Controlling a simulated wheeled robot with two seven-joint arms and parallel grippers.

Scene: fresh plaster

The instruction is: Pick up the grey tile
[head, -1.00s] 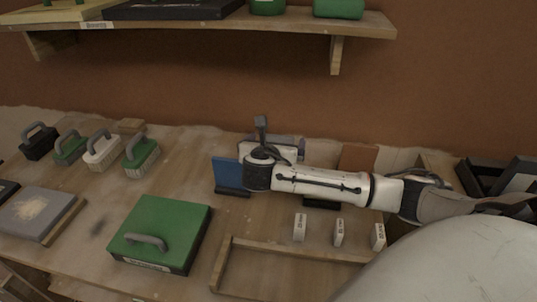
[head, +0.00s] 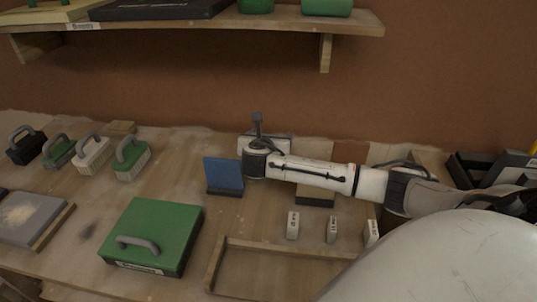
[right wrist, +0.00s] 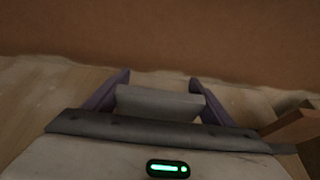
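The grey tile (right wrist: 160,103) lies between the two purple-grey fingers of my right gripper (right wrist: 160,95) in the right wrist view, spanning the gap from finger to finger. My right gripper looks shut on it. In the head view the gripper (head: 264,139) is at the back of the bench, right of the blue tile. Part of the grey tile (head: 282,141) shows behind the gripper there; the wrist hides the rest. My left gripper is not in view.
The blue tile (head: 223,173) stands in a dark holder left of my wrist. Another holder (head: 315,201) sits under my forearm. Small white labelled blocks (head: 292,225), a green box (head: 150,232) and several brushes (head: 93,153) are on the bench. A shelf (head: 230,30) hangs above.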

